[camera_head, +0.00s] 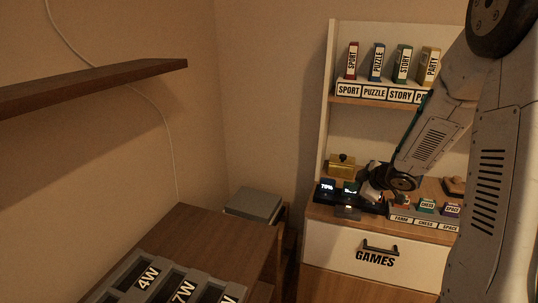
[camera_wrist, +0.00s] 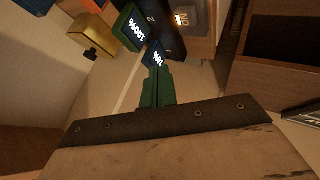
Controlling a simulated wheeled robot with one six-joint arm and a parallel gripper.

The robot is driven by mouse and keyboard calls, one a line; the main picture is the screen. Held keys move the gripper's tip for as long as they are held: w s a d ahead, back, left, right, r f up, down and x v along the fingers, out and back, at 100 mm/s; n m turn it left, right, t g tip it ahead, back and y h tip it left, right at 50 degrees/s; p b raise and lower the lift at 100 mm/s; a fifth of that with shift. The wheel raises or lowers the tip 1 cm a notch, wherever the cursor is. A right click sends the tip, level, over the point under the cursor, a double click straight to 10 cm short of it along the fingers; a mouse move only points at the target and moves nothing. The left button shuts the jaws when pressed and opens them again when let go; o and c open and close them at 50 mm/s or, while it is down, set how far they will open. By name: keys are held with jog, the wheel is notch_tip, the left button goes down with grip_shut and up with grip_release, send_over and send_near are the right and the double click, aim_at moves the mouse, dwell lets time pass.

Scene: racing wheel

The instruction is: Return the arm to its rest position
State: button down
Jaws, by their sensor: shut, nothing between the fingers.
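My arm comes in from the upper right of the head view. My gripper (camera_head: 373,194) is at its lower end, beside a dark dock on the cabinet top. In the wrist view the green fingers of my gripper (camera_wrist: 158,84) are shut together with nothing between them. Their tips are close to a small dark blue block with a lit percent display (camera_wrist: 154,58). I cannot tell whether they touch it. A green block marked 100% (camera_wrist: 133,30) stands beside it.
The cabinet has a GAMES drawer (camera_head: 372,258), small labelled blocks (camera_head: 427,206) on top, a gold box (camera_head: 341,165), and a shelf of labelled cases (camera_head: 377,64) above. A wall shelf (camera_head: 95,85) and wooden table (camera_head: 215,238) are at left. Open space lies between.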

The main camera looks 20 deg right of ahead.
jog(key=s+d+f+m+g+h, duration=0.2)
jog(key=s+d+m+g+h, duration=0.1)
jog(key=s+d+m+h, duration=0.15)
jog(key=s+a+r+m+g+h, duration=0.1)
jog(key=s+r+m+g, duration=0.4)
jog(key=s, duration=0.5)
jog(key=s+a+r+y, duration=0.2)
jog(key=s+a+r, duration=0.5)
jog(key=s+a, duration=0.2)
jog(key=s+a+r+m+y, duration=0.1)
jog(key=s+a+r+y, duration=0.1)
jog(key=s+a+r, duration=0.5)
jog(key=s+a, duration=0.3)
jog(key=a, duration=0.3)
jog(key=shift+s+a, duration=0.2)
jog(key=shift+a, duration=0.15)
